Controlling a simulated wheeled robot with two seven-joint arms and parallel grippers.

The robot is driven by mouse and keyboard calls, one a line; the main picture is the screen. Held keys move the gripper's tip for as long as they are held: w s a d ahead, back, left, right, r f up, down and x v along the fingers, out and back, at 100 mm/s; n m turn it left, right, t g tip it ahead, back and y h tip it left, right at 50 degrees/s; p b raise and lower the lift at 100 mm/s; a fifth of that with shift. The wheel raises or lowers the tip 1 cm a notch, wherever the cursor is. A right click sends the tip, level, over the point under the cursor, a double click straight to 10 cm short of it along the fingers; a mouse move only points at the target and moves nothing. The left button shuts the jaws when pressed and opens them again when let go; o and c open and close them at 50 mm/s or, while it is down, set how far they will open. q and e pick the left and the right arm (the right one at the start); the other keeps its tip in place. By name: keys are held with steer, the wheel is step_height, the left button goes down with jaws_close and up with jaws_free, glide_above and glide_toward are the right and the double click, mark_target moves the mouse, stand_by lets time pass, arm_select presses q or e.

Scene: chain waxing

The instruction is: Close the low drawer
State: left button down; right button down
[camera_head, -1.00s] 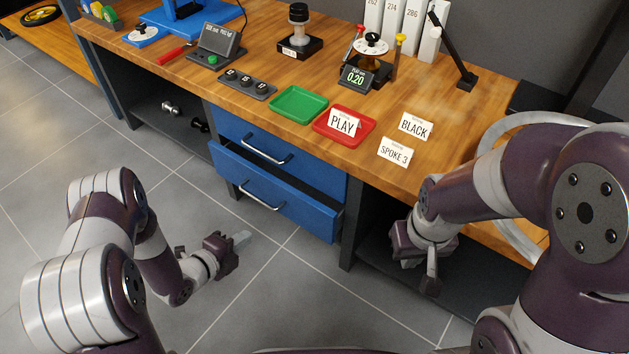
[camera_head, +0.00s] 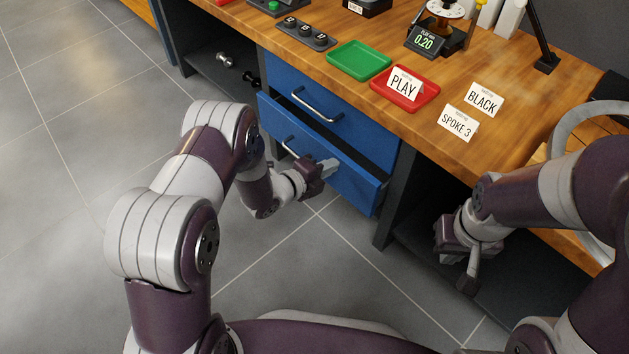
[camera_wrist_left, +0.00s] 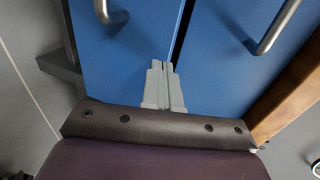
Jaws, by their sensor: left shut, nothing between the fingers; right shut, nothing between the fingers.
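The low drawer (camera_head: 358,187) is the lower blue drawer under the bench. In the head view it stands out a little past the upper blue drawer (camera_head: 345,119). My left gripper (camera_head: 333,165) is shut and empty in front of the low drawer, its fingers covering part of the handle region. In the left wrist view, the left gripper's pale fingers (camera_wrist_left: 164,88) lie over the low drawer front (camera_wrist_left: 120,60), near the gap between the two drawers. I cannot tell whether they touch it. My right gripper (camera_head: 469,284) is shut and empty below the bench edge at right.
The wooden bench top (camera_head: 415,125) above holds a green tray (camera_head: 359,60), a red tray (camera_head: 420,101) and label cards. Dark open shelf space lies either side of the drawers. The tiled floor (camera_head: 60,240) at left is clear.

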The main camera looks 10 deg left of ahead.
arm_select(q)
steer(key=shift+w+d+r, duration=0.1)
steer(key=shift+w+d, duration=0.2)
steer(key=shift+w, duration=0.05)
